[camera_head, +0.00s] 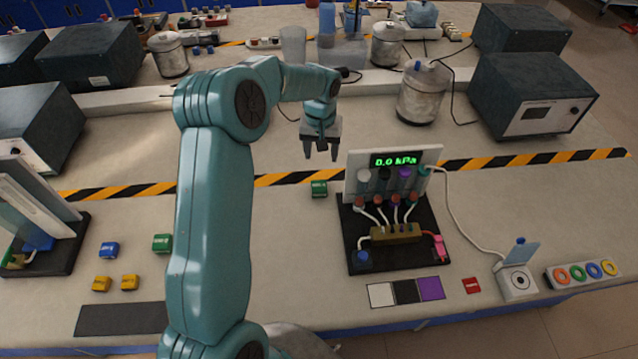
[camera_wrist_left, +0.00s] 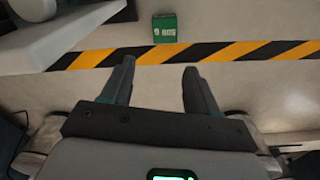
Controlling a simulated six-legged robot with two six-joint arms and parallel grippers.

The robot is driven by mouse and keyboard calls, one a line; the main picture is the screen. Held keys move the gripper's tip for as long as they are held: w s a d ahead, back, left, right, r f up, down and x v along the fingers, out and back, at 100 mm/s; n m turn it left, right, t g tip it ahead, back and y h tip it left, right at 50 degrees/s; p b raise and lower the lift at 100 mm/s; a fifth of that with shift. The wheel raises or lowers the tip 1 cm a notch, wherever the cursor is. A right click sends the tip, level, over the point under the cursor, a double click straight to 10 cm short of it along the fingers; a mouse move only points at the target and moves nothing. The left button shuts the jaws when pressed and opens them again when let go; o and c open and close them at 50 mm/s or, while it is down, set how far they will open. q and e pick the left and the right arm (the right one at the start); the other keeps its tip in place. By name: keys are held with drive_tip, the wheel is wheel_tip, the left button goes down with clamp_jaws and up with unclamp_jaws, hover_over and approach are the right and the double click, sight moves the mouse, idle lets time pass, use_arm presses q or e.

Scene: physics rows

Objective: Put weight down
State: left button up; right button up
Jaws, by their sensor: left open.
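My left gripper (camera_head: 321,156) is open and empty, pointing down above the bench behind the striped tape. In the left wrist view its two fingers (camera_wrist_left: 158,66) stand apart with only bench surface between them. A small green block (camera_head: 319,188), which looks like a weight, sits on the bench just in front of the tape, apart from the gripper. It also shows in the left wrist view (camera_wrist_left: 164,28), beyond the fingertips. Another green block (camera_head: 162,243), a blue block (camera_head: 109,250) and two yellow blocks (camera_head: 101,284) (camera_head: 130,282) lie at the left. My right gripper is not in view.
A pressure display panel (camera_head: 393,158) reading 0.0 kPa stands on a black base (camera_head: 416,260) right of the green block. A dark flat mat (camera_head: 120,319) lies front left. A grey instrument box (camera_head: 533,95) and a metal canister (camera_head: 423,94) stand behind the striped tape (camera_head: 489,163).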

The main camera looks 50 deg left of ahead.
use_arm(q)
wheel_tip(320, 180, up, 3)
drive_tip(key=n+p, duration=0.3)
drive_tip(key=p, duration=0.2)
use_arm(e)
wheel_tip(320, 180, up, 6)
use_arm(q)
drive_tip(key=b, duration=0.6)
hover_over(319, 185)
wheel_tip(319, 185, down, 10)
drive_tip(key=shift+a+r, duration=0.1)
drive_tip(key=shift+a, duration=0.05)
wheel_tip(319, 185, down, 7)
drive_tip(key=shift+r+b, duration=0.2)
drive_tip(key=shift+b, duration=0.85)
drive_tip(key=shift+r, duration=0.1)
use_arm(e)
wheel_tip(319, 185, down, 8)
use_arm(q)
drive_tip(key=shift+d, duration=0.2)
drive_tip(key=c, duration=1)
clamp_jaws()
wheel_tip(319, 185, up, 20)
drive_tip(key=b, duration=0.1)
drive_tip(key=shift+b, duration=0.35)
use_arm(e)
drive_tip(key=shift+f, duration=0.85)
